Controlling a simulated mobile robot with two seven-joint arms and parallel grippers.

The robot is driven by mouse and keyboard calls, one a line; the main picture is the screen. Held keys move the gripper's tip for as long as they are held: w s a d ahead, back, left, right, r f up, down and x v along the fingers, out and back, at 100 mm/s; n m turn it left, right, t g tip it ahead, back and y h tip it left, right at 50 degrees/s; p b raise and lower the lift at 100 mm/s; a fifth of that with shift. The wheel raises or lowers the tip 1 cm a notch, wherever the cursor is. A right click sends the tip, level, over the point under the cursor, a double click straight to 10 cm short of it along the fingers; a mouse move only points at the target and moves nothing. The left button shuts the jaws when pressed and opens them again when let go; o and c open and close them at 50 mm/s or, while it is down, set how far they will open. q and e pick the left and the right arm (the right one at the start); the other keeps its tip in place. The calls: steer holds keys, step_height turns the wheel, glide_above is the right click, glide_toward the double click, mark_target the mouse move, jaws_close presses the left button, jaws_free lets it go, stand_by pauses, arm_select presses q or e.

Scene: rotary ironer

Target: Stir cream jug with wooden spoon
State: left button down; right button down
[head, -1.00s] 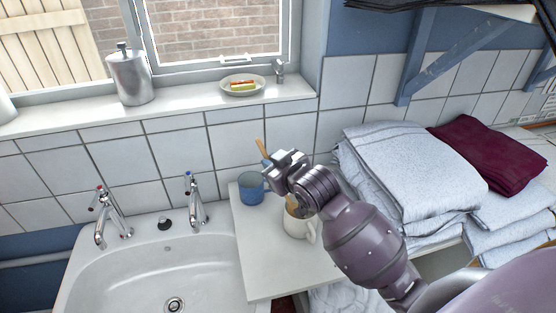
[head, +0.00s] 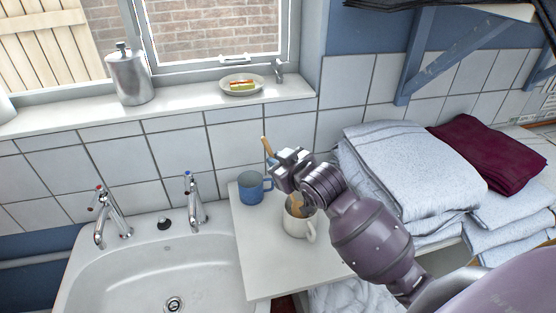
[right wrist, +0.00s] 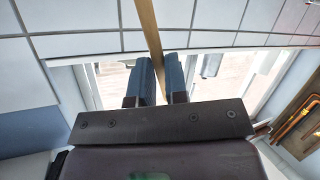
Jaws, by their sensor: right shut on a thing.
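The cream jug (head: 297,226) stands upright on the white counter beside the sink, with its handle toward the right. My right gripper (head: 275,164) is above and behind it, shut on the wooden spoon (head: 265,144). The spoon's handle sticks up past the fingers, and its lower end shows at the jug's mouth. The right wrist view shows the spoon's shaft (right wrist: 149,30) between the two blue fingers (right wrist: 158,78). The spoon's tip is hidden in the jug. My left gripper is not in view.
A blue mug (head: 250,188) stands just left of the jug. The white sink (head: 150,270) with two taps is at the left. Folded grey towels (head: 400,165) and a dark red towel (head: 488,155) are stacked at the right. The tiled wall (head: 225,145) is close behind.

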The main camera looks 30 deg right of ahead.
step_height(320, 180, up, 9)
steer(key=w+a, duration=0.2)
steer(key=shift+w+a, duration=0.25)
steer(key=shift+a, duration=0.1)
stand_by(1.0)
stand_by(0.8)
step_height(320, 180, up, 5)
steer(key=shift+f, duration=0.15)
stand_by(0.4)
